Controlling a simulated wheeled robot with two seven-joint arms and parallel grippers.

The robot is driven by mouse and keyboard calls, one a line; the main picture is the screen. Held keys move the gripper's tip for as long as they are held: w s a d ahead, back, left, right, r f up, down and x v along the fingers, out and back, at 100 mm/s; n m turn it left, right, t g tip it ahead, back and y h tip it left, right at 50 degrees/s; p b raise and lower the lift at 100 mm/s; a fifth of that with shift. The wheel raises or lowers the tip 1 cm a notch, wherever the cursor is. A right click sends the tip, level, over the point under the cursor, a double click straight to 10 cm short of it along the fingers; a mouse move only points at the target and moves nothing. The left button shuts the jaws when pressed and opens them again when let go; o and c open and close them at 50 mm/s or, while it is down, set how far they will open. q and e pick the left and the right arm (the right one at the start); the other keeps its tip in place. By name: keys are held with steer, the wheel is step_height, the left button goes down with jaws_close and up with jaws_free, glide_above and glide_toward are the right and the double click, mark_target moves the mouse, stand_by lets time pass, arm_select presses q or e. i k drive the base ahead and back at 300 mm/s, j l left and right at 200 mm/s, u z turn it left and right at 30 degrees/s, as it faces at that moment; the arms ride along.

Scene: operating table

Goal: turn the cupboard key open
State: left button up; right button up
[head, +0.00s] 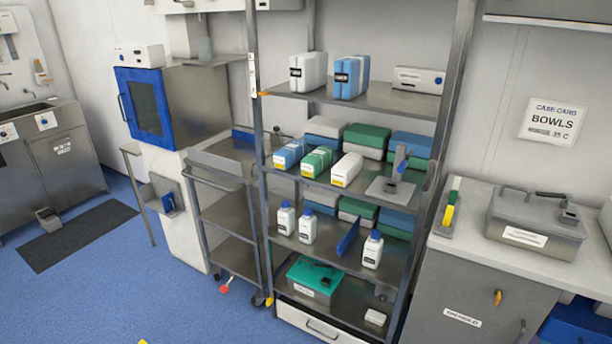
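The grey cupboard (450,283) stands at the lower right under a light worktop. An orange key (497,297) sits on its front, near the upper right, and looks roughly upright. A white label (462,317) is to the lower left of the key, and a dark handle (520,331) is partly in view to its lower right. The cupboard front looks closed, and its lower part is cut off by the frame. Neither of my grippers is in view.
On the worktop (462,228) are a grey lidded box (535,224) and a holder with yellow and green items (447,215). A metal rack (392,100) with bottles and boxes stands left of the cupboard. A blue bin (575,326) is at its right. Blue floor is free at lower left.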

mark_target(499, 293)
steer(key=z, duration=1.3)
